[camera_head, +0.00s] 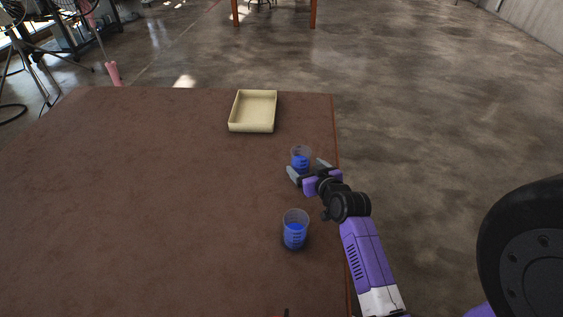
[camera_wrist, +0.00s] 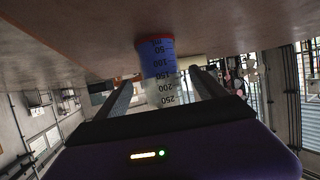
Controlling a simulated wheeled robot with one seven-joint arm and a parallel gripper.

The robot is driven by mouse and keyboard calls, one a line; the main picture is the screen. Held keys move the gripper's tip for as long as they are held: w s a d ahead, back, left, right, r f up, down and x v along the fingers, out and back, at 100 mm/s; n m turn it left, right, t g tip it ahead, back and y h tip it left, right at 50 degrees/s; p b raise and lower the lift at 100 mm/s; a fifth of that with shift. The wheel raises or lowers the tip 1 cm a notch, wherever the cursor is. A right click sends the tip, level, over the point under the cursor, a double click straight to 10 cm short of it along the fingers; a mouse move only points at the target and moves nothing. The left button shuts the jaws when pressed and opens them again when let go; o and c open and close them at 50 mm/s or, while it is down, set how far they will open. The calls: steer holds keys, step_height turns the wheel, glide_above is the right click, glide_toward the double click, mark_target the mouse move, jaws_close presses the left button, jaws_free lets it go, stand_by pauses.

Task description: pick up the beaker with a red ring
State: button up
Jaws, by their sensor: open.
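A clear beaker with blue contents (camera_head: 300,155) stands upright near the table's right edge.
A pale yellow open tray (camera_head: 253,128) lies farther back on the brown table (camera_head: 150,190). The table's left part is clear. Beyond the right edge is open concrete floor (camera_head: 430,120). Tripods and equipment (camera_head: 40,60) stand at the back left.

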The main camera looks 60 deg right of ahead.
steer(key=x, duration=0.2)
steer(key=shift+w+d+f, duration=0.1)
steer(key=shift+w+d, duration=0.1)
steer(key=shift+w, duration=0.05)
steer(key=shift+f+x, duration=0.2)
steer(key=shift+x, duration=1.1)
steer(key=shift+f+x, duration=0.2)
steer(key=shift+x, duration=1.1)
steer(key=shift+s+a, duration=0.1)
steer(key=shift+a, duration=0.05)
steer(key=shift+c, duration=0.2)
steer(key=c, duration=1.4)
steer(key=shift+c, duration=1.1)
steer(key=shift+r, duration=0.15)
